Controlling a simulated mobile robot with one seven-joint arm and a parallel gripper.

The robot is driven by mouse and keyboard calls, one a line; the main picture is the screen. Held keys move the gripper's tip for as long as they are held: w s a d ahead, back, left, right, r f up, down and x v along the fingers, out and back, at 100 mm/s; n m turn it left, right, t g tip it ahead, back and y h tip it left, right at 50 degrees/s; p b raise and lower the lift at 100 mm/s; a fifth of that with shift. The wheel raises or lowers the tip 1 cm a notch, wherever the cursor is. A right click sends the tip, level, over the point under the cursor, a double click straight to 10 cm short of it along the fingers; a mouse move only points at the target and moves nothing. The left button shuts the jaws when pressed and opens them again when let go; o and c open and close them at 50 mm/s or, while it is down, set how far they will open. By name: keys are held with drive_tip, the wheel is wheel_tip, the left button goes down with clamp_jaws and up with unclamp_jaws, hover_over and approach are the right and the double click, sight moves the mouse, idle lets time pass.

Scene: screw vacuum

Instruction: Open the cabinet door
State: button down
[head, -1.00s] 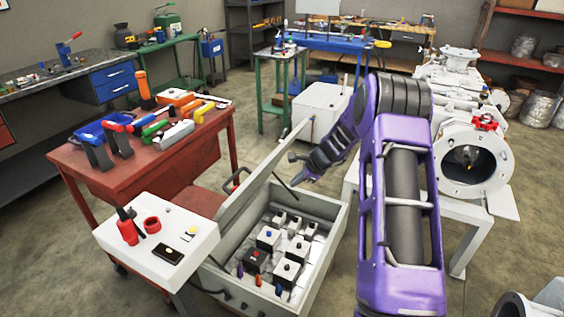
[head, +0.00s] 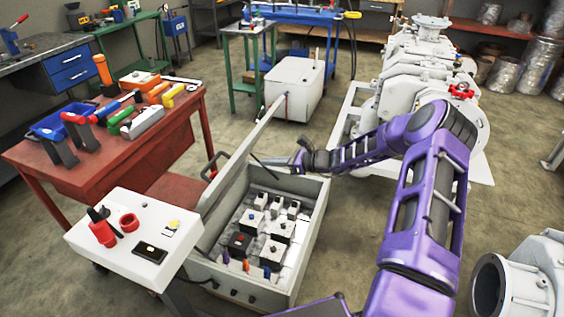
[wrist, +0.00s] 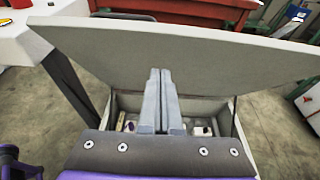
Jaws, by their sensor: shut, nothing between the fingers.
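The grey cabinet (head: 315,225) is a low open box with several black and white switch blocks inside. Its door (head: 245,150) stands partly open, hinged on the left side and leaning up over the box. In the wrist view the door (wrist: 215,50) spans the picture as a broad grey panel. My gripper (wrist: 160,72) is shut and empty, its two fingers together in front of the door's inner face. In the head view my gripper (head: 272,162) is at the far right of the door, over the cabinet's back edge. Whether the fingertips touch the door I cannot tell.
A white control box (head: 125,235) with a red emergency button stands left of the cabinet. A red tool table (head: 160,140) is behind the door. White pump machinery (head: 400,90) stands back right, and a white pipe flange (head: 520,285) front right.

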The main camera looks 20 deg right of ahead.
drive_tip(key=w+a+r, duration=0.1)
drive_tip(key=w+a, duration=0.2)
drive_tip(key=a, duration=0.1)
drive_tip(key=shift+w+a+r, duration=0.15)
drive_tip(key=shift+w+a, duration=0.1)
drive_tip(key=shift+a, duration=0.1)
drive_tip(key=shift+g+h, duration=0.6)
drive_tip(key=shift+h, duration=0.3)
drive_tip(key=w+a+r+p, duration=0.1)
drive_tip(key=a, duration=0.1)
drive_tip(key=w+a+r+p, duration=0.3)
drive_tip(key=a+p, duration=0.1)
drive_tip(key=a, duration=0.1)
drive_tip(key=shift+w+r, duration=0.25)
drive_tip(key=shift+w, duration=0.1)
drive_tip(key=w+a, duration=0.1)
drive_tip(key=w+a+r, duration=0.1)
drive_tip(key=w+a, duration=0.1)
drive_tip(key=a, duration=0.1)
drive_tip(key=shift+w+a+r, duration=0.1)
drive_tip(key=shift+w+r, duration=0.05)
drive_tip(key=shift+r, duration=0.1)
